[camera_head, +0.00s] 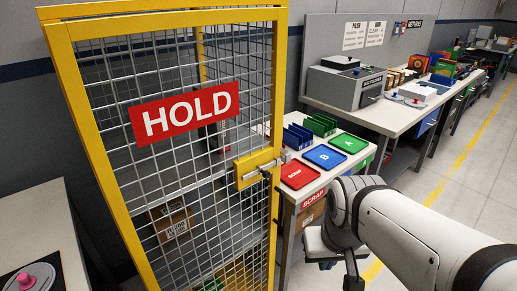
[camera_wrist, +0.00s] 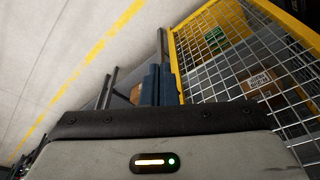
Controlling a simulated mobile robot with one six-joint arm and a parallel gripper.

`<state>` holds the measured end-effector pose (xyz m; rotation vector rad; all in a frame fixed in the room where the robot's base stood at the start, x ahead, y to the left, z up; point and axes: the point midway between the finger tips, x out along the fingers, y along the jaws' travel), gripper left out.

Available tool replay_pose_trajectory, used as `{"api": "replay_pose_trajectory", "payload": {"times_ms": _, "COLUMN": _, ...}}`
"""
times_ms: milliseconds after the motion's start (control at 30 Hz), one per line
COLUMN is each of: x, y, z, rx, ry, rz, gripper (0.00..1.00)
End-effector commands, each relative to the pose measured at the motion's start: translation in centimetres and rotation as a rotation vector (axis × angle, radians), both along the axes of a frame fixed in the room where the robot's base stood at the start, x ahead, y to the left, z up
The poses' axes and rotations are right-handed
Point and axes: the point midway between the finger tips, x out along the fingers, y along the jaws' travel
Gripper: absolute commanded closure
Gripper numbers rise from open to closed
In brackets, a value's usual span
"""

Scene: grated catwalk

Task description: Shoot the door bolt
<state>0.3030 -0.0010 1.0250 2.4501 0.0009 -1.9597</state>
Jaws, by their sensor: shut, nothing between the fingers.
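The door bolt's yellow housing (camera_head: 250,170) sits on the right frame post of a yellow-framed mesh door (camera_head: 65,85) in the head view. A short grey bolt end (camera_head: 285,157) shows at its right side, and a small dark knob shows below it. How far the bolt is through cannot be told. My gripper (camera_wrist: 158,82) shows in the wrist view as two blue-grey fingers, together and empty, beside the yellow frame (camera_wrist: 174,62) and mesh. In the head view my arm comes in from the right, and its fingers cannot be made out. The bolt is not clear in the wrist view.
A red HOLD sign (camera_head: 186,113) hangs on the mesh. Right of the door stands a table with a red tray (camera_head: 298,174), a blue tray (camera_head: 324,157) and a green tray (camera_head: 349,143). A workbench with a grey machine (camera_head: 345,85) stands behind. Floor at the right is clear.

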Motion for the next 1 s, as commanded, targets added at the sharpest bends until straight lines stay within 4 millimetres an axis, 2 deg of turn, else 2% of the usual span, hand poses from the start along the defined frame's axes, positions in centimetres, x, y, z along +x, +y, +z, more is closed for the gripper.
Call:
{"api": "replay_pose_trajectory", "payload": {"times_ms": 33, "x": 0.0, "y": 0.0, "z": 0.0, "rx": 0.000, "ry": 0.000, "rz": 0.000, "gripper": 1.00}}
{"api": "replay_pose_trajectory", "payload": {"times_ms": 167, "x": 0.0, "y": 0.3, "z": -0.3, "rx": 0.026, "ry": 0.016, "rz": -0.023, "gripper": 0.89}}
{"api": "replay_pose_trajectory", "payload": {"times_ms": 267, "x": 0.0, "y": 1.5, "z": -1.3, "rx": 0.116, "ry": 0.073, "rz": -0.102, "gripper": 0.81}}
{"api": "replay_pose_trajectory", "payload": {"times_ms": 433, "x": 0.7, "y": 5.8, "z": -3.1, "rx": 0.417, "ry": 0.257, "rz": -0.382, "gripper": 0.67}}
{"api": "replay_pose_trajectory", "payload": {"times_ms": 567, "x": 2.6, "y": 9.1, "z": -3.4, "rx": 0.678, "ry": 0.413, "rz": -0.632, "gripper": 0.57}}
{"api": "replay_pose_trajectory", "payload": {"times_ms": 700, "x": 6.2, "y": 11.5, "z": -2.9, "rx": 0.960, "ry": 0.571, "rz": -0.900, "gripper": 0.57}}
{"api": "replay_pose_trajectory", "payload": {"times_ms": 800, "x": 9.6, "y": 12.1, "z": -2.4, "rx": 1.165, "ry": 0.674, "rz": -1.089, "gripper": 0.57}}
{"api": "replay_pose_trajectory", "payload": {"times_ms": 900, "x": 13.5, "y": 11.5, "z": -2.0, "rx": 1.378, "ry": 0.767, "rz": -1.273, "gripper": 0.57}}
{"api": "replay_pose_trajectory", "payload": {"times_ms": 1000, "x": 17.4, "y": 9.8, "z": -1.9, "rx": 1.586, "ry": 0.838, "rz": -1.442, "gripper": 0.57}}
